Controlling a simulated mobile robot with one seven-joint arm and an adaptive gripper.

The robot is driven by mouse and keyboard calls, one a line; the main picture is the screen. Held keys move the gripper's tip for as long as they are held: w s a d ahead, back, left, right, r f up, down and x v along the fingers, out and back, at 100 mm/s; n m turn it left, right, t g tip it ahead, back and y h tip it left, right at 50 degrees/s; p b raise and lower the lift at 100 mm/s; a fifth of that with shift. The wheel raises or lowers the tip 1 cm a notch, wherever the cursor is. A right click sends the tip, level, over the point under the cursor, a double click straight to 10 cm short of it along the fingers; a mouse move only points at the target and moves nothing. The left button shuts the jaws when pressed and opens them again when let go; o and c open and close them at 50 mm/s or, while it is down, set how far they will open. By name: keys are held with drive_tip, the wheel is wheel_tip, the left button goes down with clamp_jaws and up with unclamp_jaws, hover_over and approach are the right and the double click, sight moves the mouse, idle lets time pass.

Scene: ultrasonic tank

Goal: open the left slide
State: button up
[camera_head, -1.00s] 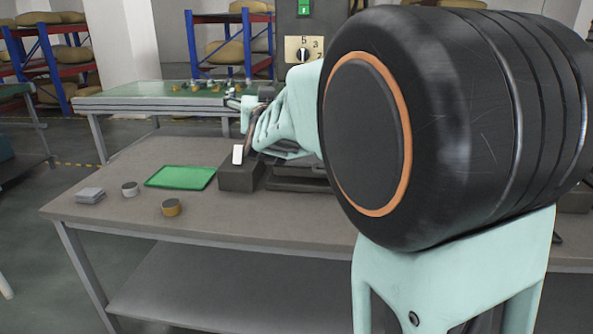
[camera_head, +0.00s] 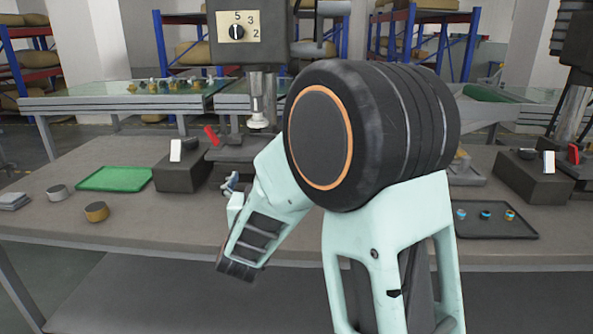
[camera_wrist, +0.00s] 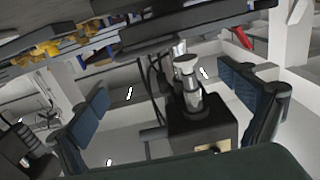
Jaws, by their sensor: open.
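The left station has a dark grey slide base (camera_head: 238,150) under a silver press horn (camera_head: 262,100). A red handle (camera_head: 211,136) stands tilted at its left side, and it also shows in the wrist view (camera_wrist: 243,36). A dark block (camera_head: 181,172) with a white plate sits left of the base. My arm hides the base's right part, so I cannot tell how far the slide is out. My gripper (camera_wrist: 163,85) is open and empty in the wrist view, its fingers wide apart and clear of the red handle. In the head view it is mostly hidden behind my arm.
A second station with a red handle (camera_head: 573,153) stands at right. A dark tray (camera_head: 495,232) with several small parts lies before it.

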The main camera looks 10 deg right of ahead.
drive_tip(key=shift+h, duration=0.3)
drive_tip(key=w+d, duration=0.1)
drive_tip(key=w, duration=0.2)
drive_tip(key=w+d+f+b, duration=0.1)
drive_tip(key=w+d, duration=0.1)
drive_tip(key=w, duration=0.1)
drive_tip(key=w+d+f, duration=0.1)
drive_tip(key=w+d, duration=0.1)
drive_tip(key=w, duration=0.1)
drive_tip(key=shift+w, duration=0.35)
